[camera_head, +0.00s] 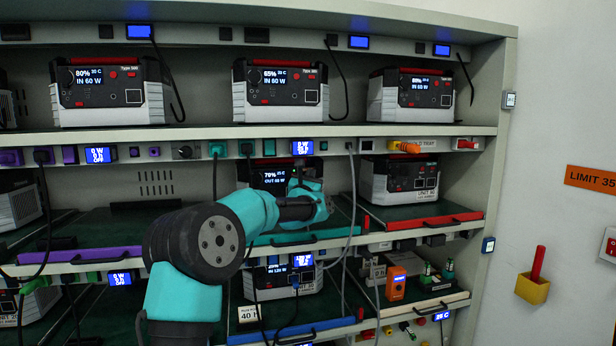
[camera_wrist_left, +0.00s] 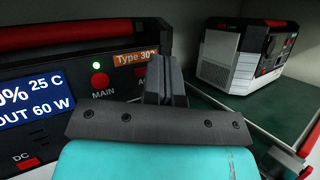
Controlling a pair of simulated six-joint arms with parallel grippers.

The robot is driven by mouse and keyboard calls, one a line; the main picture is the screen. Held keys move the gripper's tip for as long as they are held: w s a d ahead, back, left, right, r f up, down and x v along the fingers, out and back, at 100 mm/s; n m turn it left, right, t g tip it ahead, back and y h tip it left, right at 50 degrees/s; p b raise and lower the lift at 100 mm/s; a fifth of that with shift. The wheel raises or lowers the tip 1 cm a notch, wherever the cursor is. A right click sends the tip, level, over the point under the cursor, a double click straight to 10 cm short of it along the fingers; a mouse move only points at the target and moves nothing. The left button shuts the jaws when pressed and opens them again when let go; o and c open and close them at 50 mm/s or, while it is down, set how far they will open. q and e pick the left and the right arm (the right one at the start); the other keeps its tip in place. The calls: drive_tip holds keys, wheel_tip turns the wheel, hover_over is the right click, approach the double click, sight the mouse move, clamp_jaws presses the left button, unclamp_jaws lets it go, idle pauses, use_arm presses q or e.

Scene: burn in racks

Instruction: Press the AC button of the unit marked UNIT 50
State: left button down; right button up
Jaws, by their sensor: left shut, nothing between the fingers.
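My left gripper (camera_head: 312,192) is in front of the middle-shelf unit (camera_head: 262,176), whose display reads 79% and OUT 60 W. Its shut, empty fingers (camera_wrist_left: 165,82) point at that unit's front in the left wrist view. They partly cover a button labelled with an A, likely AC; I cannot tell whether they touch it. No unit number is visible on this unit. The unit to its right (camera_head: 400,180) has a small label that starts with UNIT; its number is hard to read. My right gripper is out of view.
Three units stand on the top shelf (camera_head: 230,132). A grey cable (camera_head: 352,190) hangs just right of my gripper. The middle shelf has pull-out trays with purple, teal and red (camera_head: 435,220) front edges. A yellow holder (camera_head: 532,289) is on the right wall.

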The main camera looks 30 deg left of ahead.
use_arm(q)
drive_tip(key=shift+s, duration=0.1)
idle(0.3)
drive_tip(key=s+d, duration=0.4)
drive_tip(key=shift+d, duration=0.2)
idle(0.4)
drive_tip(key=shift+s, duration=0.1)
idle(0.4)
drive_tip(key=s+d, duration=0.5)
drive_tip(key=shift+s+d, duration=0.3)
idle(0.5)
idle(0.6)
